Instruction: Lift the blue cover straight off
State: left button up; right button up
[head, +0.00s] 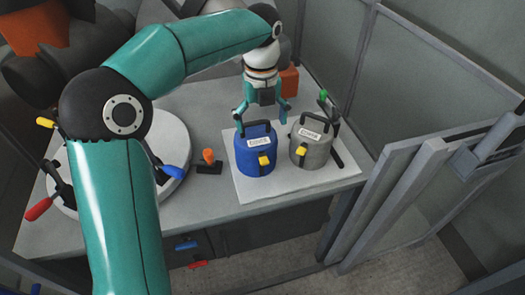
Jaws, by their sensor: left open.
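The blue cover (254,160) stands upright on a pale mat (260,192) on the table. It has a black handle on top, a white label and a yellow latch on its front. My left gripper (263,110) is open above and just behind the blue cover, its two fingers pointing down on either side of the handle in this view. I cannot tell whether the fingers touch the handle. My right gripper is not in view.
A grey cover (312,152) with a black handle and yellow latch stands close to the right of the blue one. A black-and-orange clamp (208,164) lies to the left. A round white plate (176,135) is further left. Metal frame posts (400,200) stand at the right.

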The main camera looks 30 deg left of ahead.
aim_at(262, 152)
pick_arm(q)
notch_tip(262, 152, down, 14)
jog(key=shift+w+r, duration=0.1)
jog(key=shift+c, duration=0.2)
grip_shut()
dwell(0.6)
jog(key=shift+r+p, duration=2)
jog(key=shift+r, duration=0.55)
